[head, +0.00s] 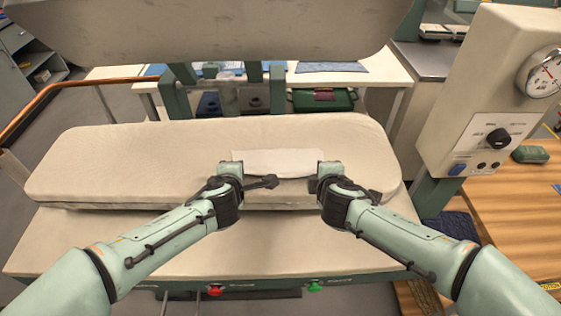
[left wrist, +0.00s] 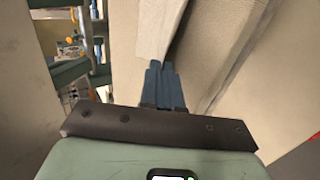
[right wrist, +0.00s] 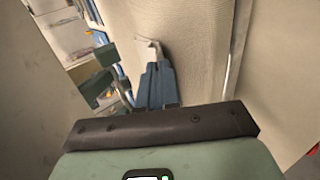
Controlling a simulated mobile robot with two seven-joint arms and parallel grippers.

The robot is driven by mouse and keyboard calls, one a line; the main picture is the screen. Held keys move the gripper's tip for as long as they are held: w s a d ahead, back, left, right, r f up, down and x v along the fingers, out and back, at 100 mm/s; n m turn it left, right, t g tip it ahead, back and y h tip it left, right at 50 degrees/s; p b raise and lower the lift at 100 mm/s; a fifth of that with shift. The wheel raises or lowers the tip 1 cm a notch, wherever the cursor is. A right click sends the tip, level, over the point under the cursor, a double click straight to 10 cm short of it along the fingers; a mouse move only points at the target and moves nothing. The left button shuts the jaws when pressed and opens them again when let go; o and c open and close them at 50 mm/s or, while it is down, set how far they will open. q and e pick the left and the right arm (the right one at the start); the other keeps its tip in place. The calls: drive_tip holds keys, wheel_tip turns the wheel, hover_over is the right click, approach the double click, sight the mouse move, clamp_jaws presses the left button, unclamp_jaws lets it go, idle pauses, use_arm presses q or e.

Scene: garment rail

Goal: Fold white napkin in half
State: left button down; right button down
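The white napkin (head: 278,161) lies on the padded pressing board as a wide, pale strip, its near side between my two grippers. My left gripper (head: 232,172) is at its left end. In the left wrist view its blue fingers (left wrist: 161,72) are closed together on the tapering end of the napkin (left wrist: 158,25). My right gripper (head: 328,172) is at the napkin's right end. In the right wrist view its fingers (right wrist: 157,78) are closed on a small piece of the napkin (right wrist: 147,50). The fingertips are hidden in the head view.
The beige padded board (head: 120,160) is otherwise bare, with free room to the left. The raised upper press plate (head: 210,30) hangs above the back. A control box with a gauge (head: 485,110) stands at the right, beside a wooden table (head: 515,215).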

use_arm(q)
drive_tip(key=shift+s, duration=0.1)
use_arm(e)
drive_tip(key=shift+s, duration=0.1)
use_arm(q)
drive_tip(key=c, duration=1)
unclamp_jaws()
use_arm(e)
drive_tip(key=c, duration=1)
unclamp_jaws()
use_arm(q)
drive_tip(key=r, duration=0.1)
drive_tip(key=s+r, duration=0.1)
drive_tip(key=r, duration=0.1)
drive_tip(key=shift+s+r, duration=0.3)
use_arm(e)
drive_tip(key=r, duration=0.1)
drive_tip(key=s+r, duration=0.1)
drive_tip(key=r, duration=0.1)
drive_tip(key=shift+s+r, duration=0.3)
use_arm(q)
drive_tip(key=s+r, duration=0.4)
drive_tip(key=r, duration=0.1)
drive_tip(key=shift+s+r, duration=0.2)
use_arm(e)
drive_tip(key=s+r, duration=0.4)
drive_tip(key=r, duration=0.1)
drive_tip(key=shift+s+r, duration=0.2)
